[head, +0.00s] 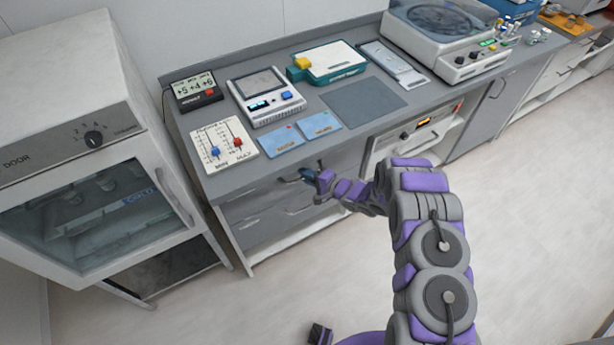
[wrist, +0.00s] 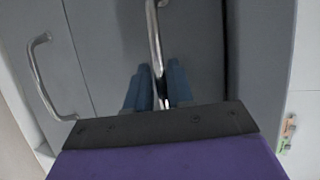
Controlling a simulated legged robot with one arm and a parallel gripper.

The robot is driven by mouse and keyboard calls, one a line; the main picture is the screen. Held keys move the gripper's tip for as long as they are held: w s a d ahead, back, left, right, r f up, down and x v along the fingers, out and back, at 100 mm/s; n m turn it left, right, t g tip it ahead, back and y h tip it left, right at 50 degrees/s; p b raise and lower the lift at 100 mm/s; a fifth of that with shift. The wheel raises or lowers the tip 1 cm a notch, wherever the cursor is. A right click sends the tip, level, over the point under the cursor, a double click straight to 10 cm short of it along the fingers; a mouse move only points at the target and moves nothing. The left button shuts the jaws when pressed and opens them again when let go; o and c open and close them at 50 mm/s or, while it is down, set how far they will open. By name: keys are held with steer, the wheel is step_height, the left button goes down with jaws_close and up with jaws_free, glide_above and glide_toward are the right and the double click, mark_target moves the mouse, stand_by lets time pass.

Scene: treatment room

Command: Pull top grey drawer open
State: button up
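The top grey drawer (head: 248,197) is in the cabinet below the left part of the counter; its front looks flush with the cabinet. Its metal handle (wrist: 154,30) runs between my fingers in the wrist view. My gripper (head: 308,174) is at this handle, with purple wrist parts behind it. In the wrist view my gripper (wrist: 158,82) shows two blue fingers, one on each side of the handle, with a small gap seeming to remain. Contact with the handle is unclear. The fingers partly hide the handle's lower part.
A lower drawer has its own handle (wrist: 42,75). The counter (head: 362,101) above holds a scale (head: 266,98), blue cards (head: 282,143) and a slider panel (head: 224,145). A white glass-door cabinet (head: 90,150) stands close on the left. The floor (head: 520,230) in front is clear.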

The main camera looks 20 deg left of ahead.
steer(key=shift+d, duration=0.15)
jaws_close()
steer(key=shift+s+d, duration=0.1)
